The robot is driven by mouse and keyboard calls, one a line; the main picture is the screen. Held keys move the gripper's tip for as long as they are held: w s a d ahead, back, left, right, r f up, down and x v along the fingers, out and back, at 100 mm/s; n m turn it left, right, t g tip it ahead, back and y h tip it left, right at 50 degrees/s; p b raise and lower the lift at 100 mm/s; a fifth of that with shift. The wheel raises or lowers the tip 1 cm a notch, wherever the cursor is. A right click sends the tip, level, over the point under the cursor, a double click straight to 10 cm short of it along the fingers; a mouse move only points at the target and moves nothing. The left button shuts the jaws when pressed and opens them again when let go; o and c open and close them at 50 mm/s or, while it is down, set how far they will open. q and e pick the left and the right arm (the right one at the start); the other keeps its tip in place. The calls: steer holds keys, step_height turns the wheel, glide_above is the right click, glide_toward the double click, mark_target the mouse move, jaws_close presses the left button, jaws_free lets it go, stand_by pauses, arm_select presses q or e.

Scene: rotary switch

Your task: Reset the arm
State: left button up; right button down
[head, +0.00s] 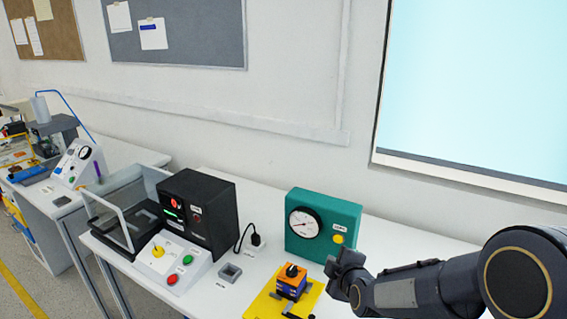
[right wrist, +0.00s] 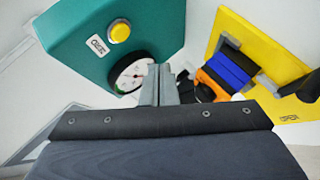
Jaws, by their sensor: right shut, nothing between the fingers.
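My right gripper (head: 343,266) is in front of the teal gauge box (head: 349,209), at its lower right in the head view. Its fingers are shut and empty, and they show at the middle of the right wrist view (right wrist: 167,85). An orange and blue device with a dark knob on top (head: 291,279) sits on a yellow plate (head: 262,304) left of the gripper. In the right wrist view the device (right wrist: 228,72) lies right of the fingers, apart from them as far as I can see. My left gripper is not in view.
The gauge box carries a round dial (head: 304,223) and a yellow button (head: 338,239). Further left stand a black display unit (head: 199,215), a white panel with coloured buttons (head: 172,262) and a small grey square holder (head: 230,272).

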steer(key=s+d+r+m+g+y, duration=0.1)
steer(key=s+m, duration=0.7)
steer(key=s, duration=0.8)
steer(key=s+d+r+m+g+y, duration=0.1)
steer(key=s+m+g, duration=0.4)
steer(key=s, duration=1.1)
step_height(320, 180, up, 2)
steer(key=d+m, duration=0.1)
steer(key=m, duration=0.2)
steer(key=shift+s+r+g, duration=0.15)
steer(key=shift+r+g, duration=0.1)
steer(key=shift+g, duration=0.15)
